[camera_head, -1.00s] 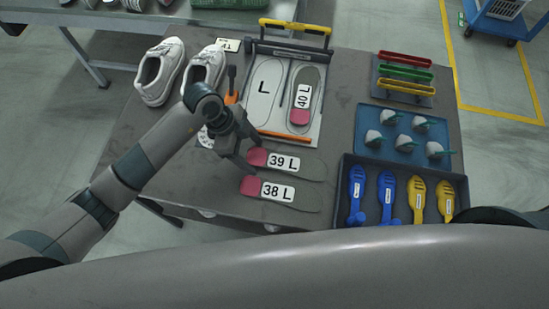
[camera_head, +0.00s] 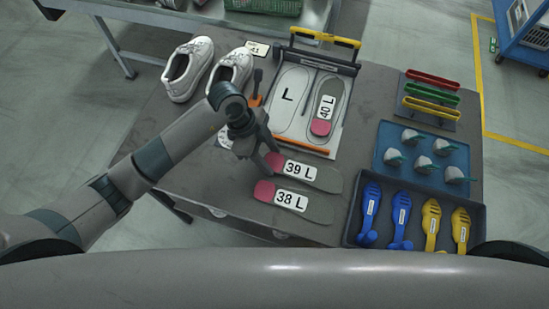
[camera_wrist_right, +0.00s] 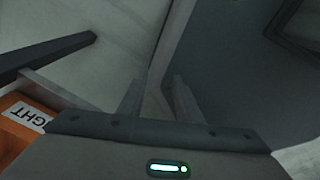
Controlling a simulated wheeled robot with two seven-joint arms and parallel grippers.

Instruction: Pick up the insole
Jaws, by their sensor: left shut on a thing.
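Three grey insoles with pink heels and white labels show in the head view. The 39 L insole (camera_head: 325,179) and the 38 L insole (camera_head: 318,208) lie on the table front; the 40 L insole (camera_head: 339,100) lies on the white board marked L (camera_head: 291,97). My left gripper (camera_head: 269,157) is low at the pink heel end of the 39 L insole and shut on it; its fingertips are partly hidden. The insole still appears at table level. My right gripper (camera_wrist_right: 158,98) shows in the right wrist view with fingers apart and nothing between them.
White shoes (camera_head: 208,68) stand at the back left of the grey table (camera_head: 190,130). A dark tray (camera_head: 348,238) with blue and yellow shoe forms, a blue tray (camera_head: 380,155) of grey pieces and a rack of coloured handles (camera_head: 432,98) fill the right side. An orange box (camera_wrist_right: 15,130) is beside my right gripper.

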